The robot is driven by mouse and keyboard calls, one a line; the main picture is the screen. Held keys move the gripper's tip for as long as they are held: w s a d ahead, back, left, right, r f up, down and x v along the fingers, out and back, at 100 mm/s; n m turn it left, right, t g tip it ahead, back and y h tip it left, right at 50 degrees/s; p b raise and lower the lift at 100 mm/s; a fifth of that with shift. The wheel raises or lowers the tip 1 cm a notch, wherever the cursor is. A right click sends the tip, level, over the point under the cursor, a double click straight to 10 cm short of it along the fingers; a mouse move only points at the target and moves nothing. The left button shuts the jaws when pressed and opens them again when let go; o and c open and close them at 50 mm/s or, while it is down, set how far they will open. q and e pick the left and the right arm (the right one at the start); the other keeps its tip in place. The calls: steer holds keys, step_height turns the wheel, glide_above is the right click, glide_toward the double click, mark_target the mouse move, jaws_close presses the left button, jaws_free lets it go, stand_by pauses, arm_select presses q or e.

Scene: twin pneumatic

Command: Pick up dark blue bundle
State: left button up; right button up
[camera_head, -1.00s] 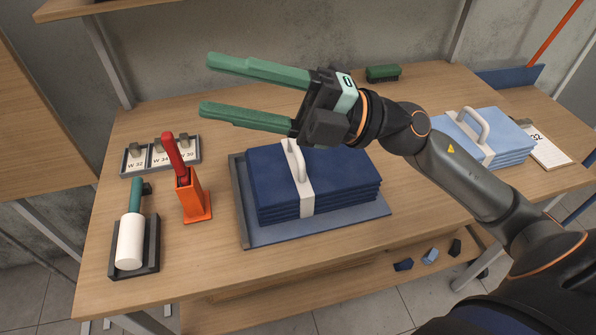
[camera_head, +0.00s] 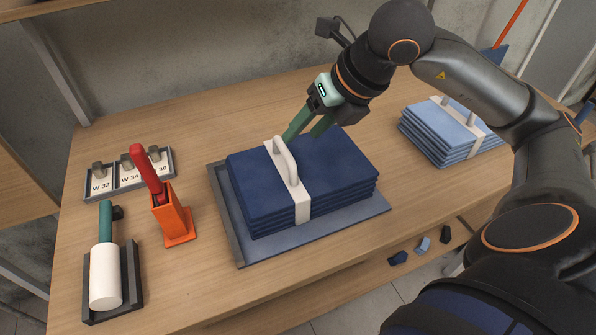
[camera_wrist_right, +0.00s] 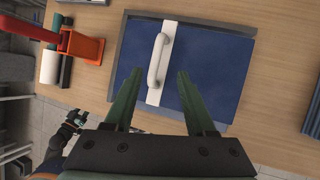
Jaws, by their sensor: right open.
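The dark blue bundle (camera_head: 335,165) is a folded stack with a white band and upright white handle (camera_head: 287,160). It lies flat on a grey-blue tray (camera_head: 225,215). My right gripper (camera_head: 302,137) points down with green fingers just behind the handle in the head view. In the wrist view the bundle (camera_wrist_right: 210,65) fills the middle, and the open fingers (camera_wrist_right: 160,75) sit to either side of the handle's line (camera_wrist_right: 158,62). They hold nothing; contact is not visible. What seems to be my left gripper (camera_wrist_right: 72,122) shows small at lower left in the wrist view.
A light blue bundle (camera_head: 440,130) lies at the right. At the left stand an orange tool with a red lever (camera_head: 168,210), a white roller in a dark holder (camera_head: 106,275) and a labelled rack (camera_head: 128,175). Bare wood surrounds the tray.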

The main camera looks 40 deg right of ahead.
mark_target(286, 149)
steer(key=x, duration=0.7)
steer(key=shift+w+a+f, duration=0.1)
steer(key=shift+a+f, duration=0.15)
steer(key=shift+a, duration=0.15)
jaws_close()
stand_by(1.0)
steer(key=shift+r, duration=0.15)
